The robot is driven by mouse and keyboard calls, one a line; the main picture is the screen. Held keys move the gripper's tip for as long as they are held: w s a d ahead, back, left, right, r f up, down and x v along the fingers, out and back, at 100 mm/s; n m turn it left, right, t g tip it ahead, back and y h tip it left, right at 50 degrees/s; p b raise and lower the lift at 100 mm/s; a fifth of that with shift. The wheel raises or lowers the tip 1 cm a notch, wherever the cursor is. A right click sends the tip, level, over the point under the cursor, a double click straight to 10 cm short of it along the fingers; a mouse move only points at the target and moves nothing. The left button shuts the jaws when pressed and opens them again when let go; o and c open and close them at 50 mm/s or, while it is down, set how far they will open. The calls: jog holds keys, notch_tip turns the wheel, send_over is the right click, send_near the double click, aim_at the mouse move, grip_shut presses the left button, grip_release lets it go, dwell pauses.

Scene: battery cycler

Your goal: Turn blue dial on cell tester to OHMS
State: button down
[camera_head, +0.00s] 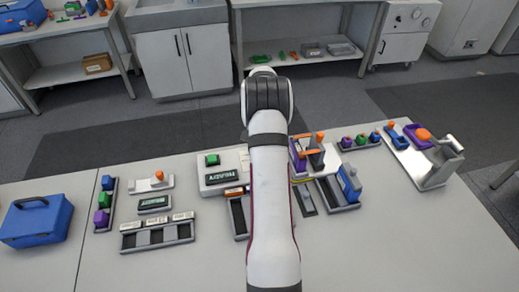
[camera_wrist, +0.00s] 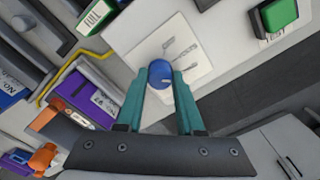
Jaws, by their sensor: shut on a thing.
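The blue dial (camera_wrist: 160,73) shows in the wrist view, on a pale panel (camera_wrist: 190,42) of the cell tester. My gripper (camera_wrist: 163,80) has its two teal fingers closed on the sides of the dial. Faint markings are printed on the panel beside the dial, too blurred to read, so I cannot tell which one it points to. In the head view the cell tester's white body (camera_head: 215,180) stands at the middle of the table. My arm hides the dial and my gripper there.
A green button (camera_wrist: 280,14) sits right of the dial in the wrist view. A yellow cable (camera_wrist: 75,62) and a purple block (camera_wrist: 90,97) lie to the left. In the head view a blue case (camera_head: 38,222) stands at far left. The table's front right is clear.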

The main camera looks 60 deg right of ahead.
jog(key=c, duration=0.5)
grip_release()
notch_tip(320, 180, up, 16)
jog(key=shift+f, duration=0.1)
